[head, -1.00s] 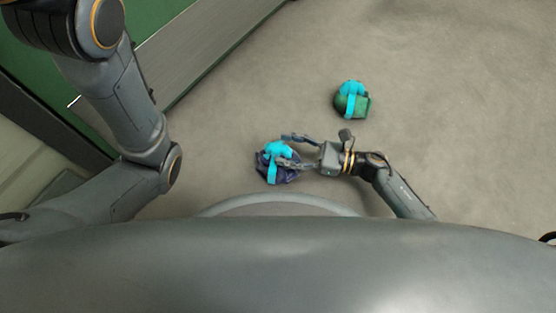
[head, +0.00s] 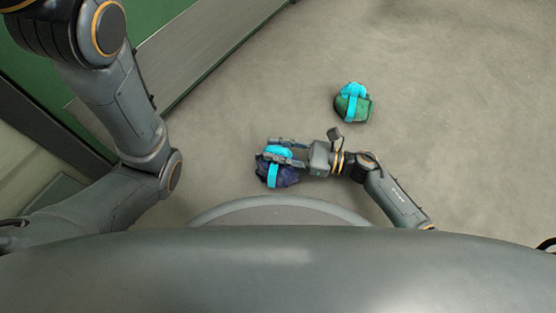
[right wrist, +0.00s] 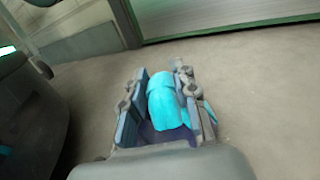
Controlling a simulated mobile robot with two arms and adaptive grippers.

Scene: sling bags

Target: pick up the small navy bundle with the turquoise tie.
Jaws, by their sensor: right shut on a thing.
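The small navy bundle (head: 286,178) with its turquoise tie (head: 272,175) is at the middle of the head view, over the grey floor. My right gripper (head: 284,150) reaches it from the right, with its fingers shut on the tied top. In the right wrist view the turquoise tie (right wrist: 166,100) sits between the two fingers, with a little navy cloth (right wrist: 155,134) below it. I cannot tell whether the bundle is clear of the floor. My left arm comes in from the left; its gripper is not in view.
A green bundle (head: 361,108) with a turquoise tie lies on the floor above and right of my right gripper. A long grey ledge beside a green panel (head: 165,20) runs along the upper left. The floor (head: 460,110) to the right is clear.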

